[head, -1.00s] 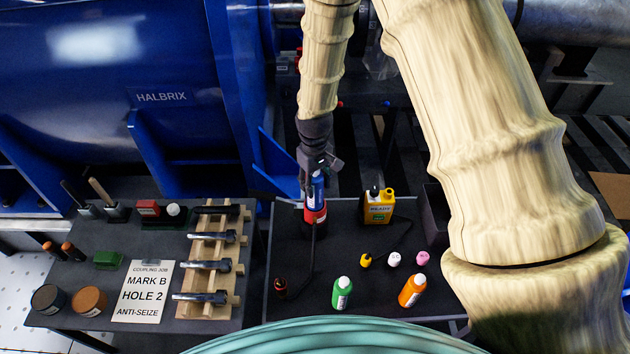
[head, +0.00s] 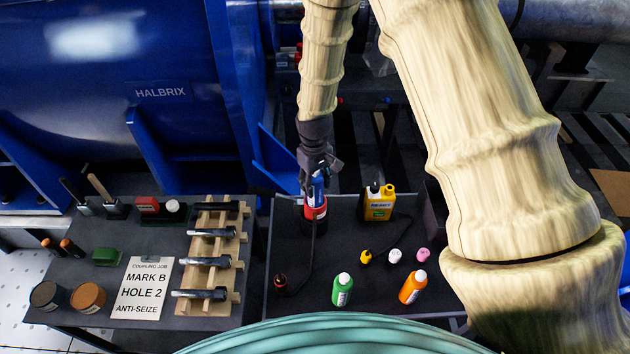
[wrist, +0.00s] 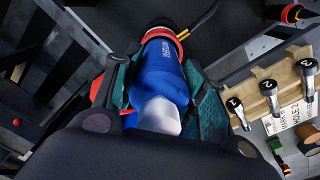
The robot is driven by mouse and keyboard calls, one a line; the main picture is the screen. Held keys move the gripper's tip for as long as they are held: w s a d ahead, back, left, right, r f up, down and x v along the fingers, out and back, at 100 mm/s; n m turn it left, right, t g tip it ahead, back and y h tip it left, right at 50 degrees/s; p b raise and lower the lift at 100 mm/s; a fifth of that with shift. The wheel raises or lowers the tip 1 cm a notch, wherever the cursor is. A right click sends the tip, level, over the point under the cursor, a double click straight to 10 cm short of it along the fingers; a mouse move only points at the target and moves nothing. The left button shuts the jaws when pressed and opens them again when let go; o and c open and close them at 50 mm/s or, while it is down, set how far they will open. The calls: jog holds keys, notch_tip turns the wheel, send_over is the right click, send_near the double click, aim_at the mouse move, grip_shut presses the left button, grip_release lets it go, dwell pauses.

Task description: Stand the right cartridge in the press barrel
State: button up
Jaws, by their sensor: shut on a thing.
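A blue cartridge with a white tip (wrist: 165,75) is between the fingers of my gripper (head: 317,178), which is shut on it. In the head view only a short blue part of the cartridge (head: 318,189) shows below my fingers. It looks upright, with its lower end in the mouth of the red press barrel (head: 315,212). In the wrist view the far end of the cartridge meets the red rim of the barrel (wrist: 181,35). How deep it sits is hidden. A green bottle-like cartridge (head: 342,287) and an orange one (head: 413,287) stand at the front of the bench.
A yellow can (head: 379,205) stands right of the barrel. Small yellow, white and pink nozzles (head: 395,257) stand in front of it. A wooden rack with several bolts (head: 240,255) and a job card (head: 142,290) lie to the left. A dark cable runs across the bench.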

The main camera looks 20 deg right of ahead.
aim_at(315, 195)
jog(key=shift+f+b, duration=1.3)
jog(key=shift+f, duration=1.75)
jog(key=o, duration=1.4)
jog(key=shift+c, duration=0.2)
jog(key=shift+r, duration=0.15)
notch_tip(315, 195, up, 12)
jog(key=shift+f, duration=0.1)
